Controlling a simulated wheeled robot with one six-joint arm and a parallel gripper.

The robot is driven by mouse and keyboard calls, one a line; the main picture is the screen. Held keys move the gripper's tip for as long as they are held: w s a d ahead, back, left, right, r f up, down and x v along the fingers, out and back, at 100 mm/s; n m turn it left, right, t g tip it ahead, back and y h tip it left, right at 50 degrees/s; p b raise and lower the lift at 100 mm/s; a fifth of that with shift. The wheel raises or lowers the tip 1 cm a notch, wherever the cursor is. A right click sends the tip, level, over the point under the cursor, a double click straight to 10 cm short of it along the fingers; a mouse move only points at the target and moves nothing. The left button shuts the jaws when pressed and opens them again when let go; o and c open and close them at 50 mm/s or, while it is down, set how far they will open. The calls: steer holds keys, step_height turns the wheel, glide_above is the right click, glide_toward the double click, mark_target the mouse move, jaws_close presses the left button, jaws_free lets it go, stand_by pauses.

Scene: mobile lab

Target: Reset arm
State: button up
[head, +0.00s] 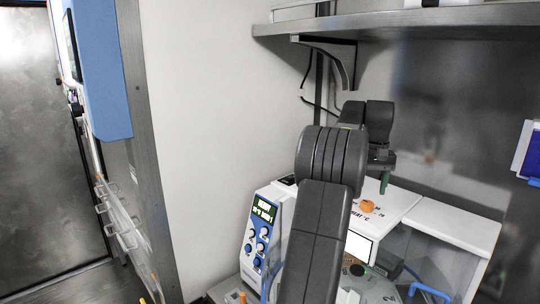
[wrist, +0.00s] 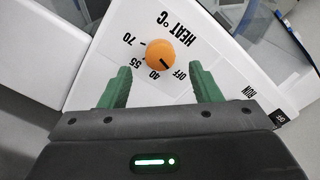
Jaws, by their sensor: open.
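My gripper (wrist: 160,88) shows in the wrist view with its two green fingers spread apart and nothing between them. Ahead of the fingertips is an orange knob (wrist: 160,54) on a white panel marked "HEAT °C", with OFF, 40, 55 and 70 around it. The knob's dark mark points toward OFF. In the head view my dark arm reaches forward over the white machine (head: 408,212), and a green finger of my gripper (head: 384,183) hangs just above the orange knob (head: 367,206). The fingers look clear of the knob.
A blue and white control unit (head: 262,236) with a lit display and blue knobs stands left of my arm. A metal shelf (head: 420,22) overhangs the machine. A blue handle (head: 430,291) is at the lower right. A blue cabinet (head: 100,70) is at the left.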

mark_target(367, 202)
step_height(367, 202, down, 5)
steer(key=shift+s+f+p, duration=0.1)
steer(key=shift+f+p, duration=0.05)
steer(key=shift+p, duration=0.15)
steer(key=shift+m, duration=0.4)
steer(key=m, duration=0.9)
step_height(367, 202, up, 6)
steer(key=shift+b, duration=0.35)
steer(key=shift+a, duration=0.15)
